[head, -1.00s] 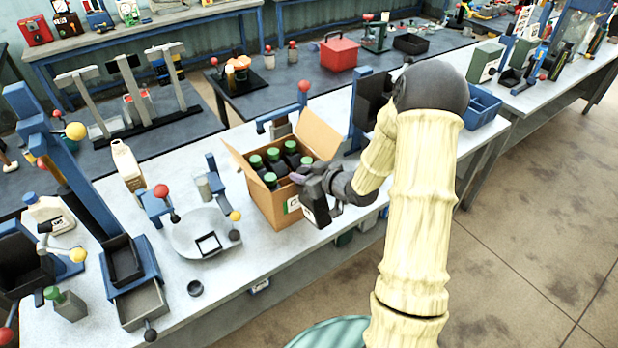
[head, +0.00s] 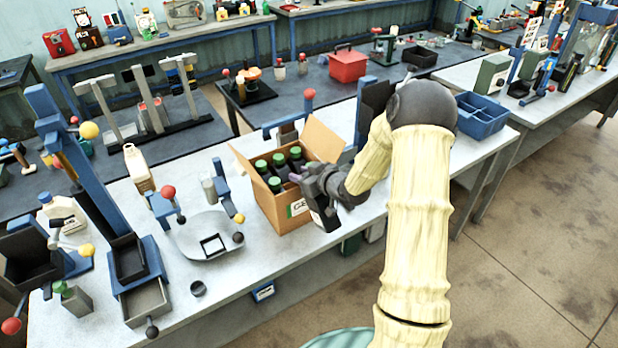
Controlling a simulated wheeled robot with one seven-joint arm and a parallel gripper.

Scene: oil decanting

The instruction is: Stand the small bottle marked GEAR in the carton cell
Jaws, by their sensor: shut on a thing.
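The open cardboard carton (head: 262,208) stands on the front bench, with a green label marked "GE…" on its near side. Several dark bottles (head: 279,162) with green caps stand upright inside it. My gripper (head: 299,179) is at the carton's near right corner, its fingers over the rim. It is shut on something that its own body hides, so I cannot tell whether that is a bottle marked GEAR. The cell under the fingers is hidden too. A grey bottle with a green cap (head: 75,299) stands at the bench's left end; I cannot read its marking.
Left of the carton is a round grey plate (head: 205,238) with a square frame and ball-topped levers. A blue stand with an open drawer (head: 145,300) is further left. A blue bin (head: 482,115) stands to the right. Bare bench lies in front of the carton.

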